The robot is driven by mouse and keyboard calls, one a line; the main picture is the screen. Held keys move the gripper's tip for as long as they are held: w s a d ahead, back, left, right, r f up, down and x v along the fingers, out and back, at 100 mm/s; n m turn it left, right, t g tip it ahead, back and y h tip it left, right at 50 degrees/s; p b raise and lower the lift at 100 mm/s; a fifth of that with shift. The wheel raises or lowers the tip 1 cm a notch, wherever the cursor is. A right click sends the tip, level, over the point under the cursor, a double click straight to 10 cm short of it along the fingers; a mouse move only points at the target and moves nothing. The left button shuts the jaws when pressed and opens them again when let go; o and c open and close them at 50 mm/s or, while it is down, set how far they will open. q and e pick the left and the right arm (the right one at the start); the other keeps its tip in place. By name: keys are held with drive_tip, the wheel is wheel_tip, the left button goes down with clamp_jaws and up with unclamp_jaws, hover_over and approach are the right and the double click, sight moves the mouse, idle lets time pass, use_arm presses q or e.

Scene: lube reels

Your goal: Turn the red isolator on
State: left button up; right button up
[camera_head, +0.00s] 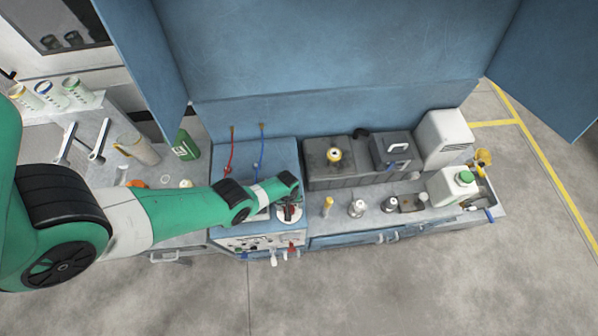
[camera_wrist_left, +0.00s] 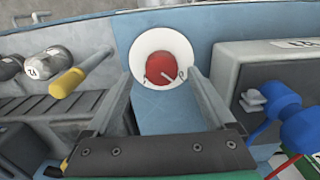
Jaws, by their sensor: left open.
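The red isolator (camera_wrist_left: 164,67) is a round red knob on a white disc (camera_wrist_left: 143,46), set on a blue panel. A short pale line crosses the knob diagonally; small dark marks on the disc at its edge are too small to read. My right gripper is not in view.
In the wrist view, blue fittings (camera_wrist_left: 283,115) on a grey box stand right of the fingers, and a yellow-capped item (camera_wrist_left: 67,82) stands left. In the head view, grey tanks (camera_head: 333,163) and a green-capped container (camera_head: 452,186) stand right. Open floor lies in front.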

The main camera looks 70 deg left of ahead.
use_arm(q)
wheel_tip(320, 180, down, 4)
drive_tip(key=shift+s+a+r+b, duration=0.1)
drive_tip(key=shift+a+b, duration=0.05)
drive_tip(key=shift+b, duration=1)
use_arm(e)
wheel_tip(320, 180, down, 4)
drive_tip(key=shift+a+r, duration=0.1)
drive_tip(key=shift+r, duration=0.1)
use_arm(q)
drive_tip(key=shift+r, duration=0.1)
drive_tip(key=c, duration=1.4)
